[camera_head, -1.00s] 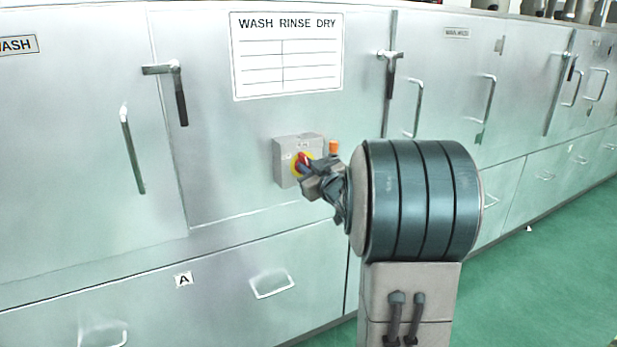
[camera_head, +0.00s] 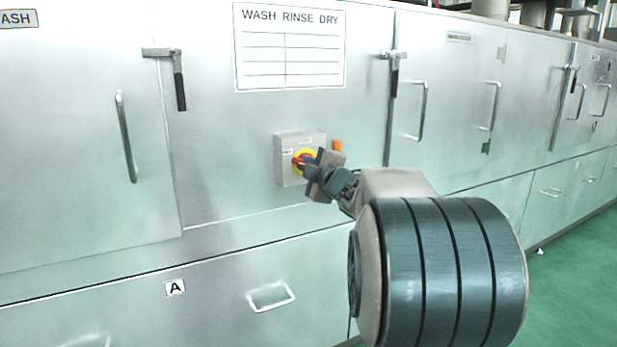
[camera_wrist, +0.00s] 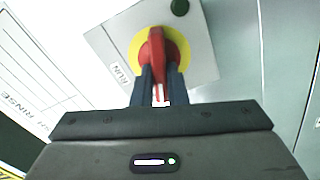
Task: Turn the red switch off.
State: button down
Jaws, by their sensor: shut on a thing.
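The red switch (camera_head: 299,161) is a red rotary handle on a yellow disc, mounted on a grey box (camera_head: 287,145) on the machine front. In the wrist view the red handle (camera_wrist: 157,47) stands over the yellow disc (camera_wrist: 182,54), with a label reading RUN beside it. My gripper (camera_head: 307,163) reaches the switch from the right. In the wrist view its two dark fingers (camera_wrist: 158,82) are shut on the red handle, one on each side. The fingers hide part of the handle in the head view.
The grey box also bears a dark green round button (camera_wrist: 180,8). An orange part (camera_head: 337,146) shows beside the box. A white WASH RINSE DRY sign (camera_head: 290,72) hangs above. Door handles (camera_head: 126,138) and black-gripped latches (camera_head: 180,90) stick out from the metal front.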

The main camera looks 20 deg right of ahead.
jog(key=shift+f+n+b, duration=0.15)
jog(key=shift+n+b, duration=0.55)
jog(key=shift+n, duration=0.25)
jog(key=shift+f+n+b, duration=0.1)
jog(key=shift+n+b, duration=0.55)
jog(key=shift+n, duration=0.3)
jog(key=c, duration=1.4)
grip_release()
jog(key=shift+c, duration=0.2)
jog(key=shift+r, duration=0.1)
jog(key=s+p, duration=0.2)
jog(key=s, duration=1.1)
jog(key=shift+s+d, duration=0.2)
jog(key=shift+s, duration=0.2)
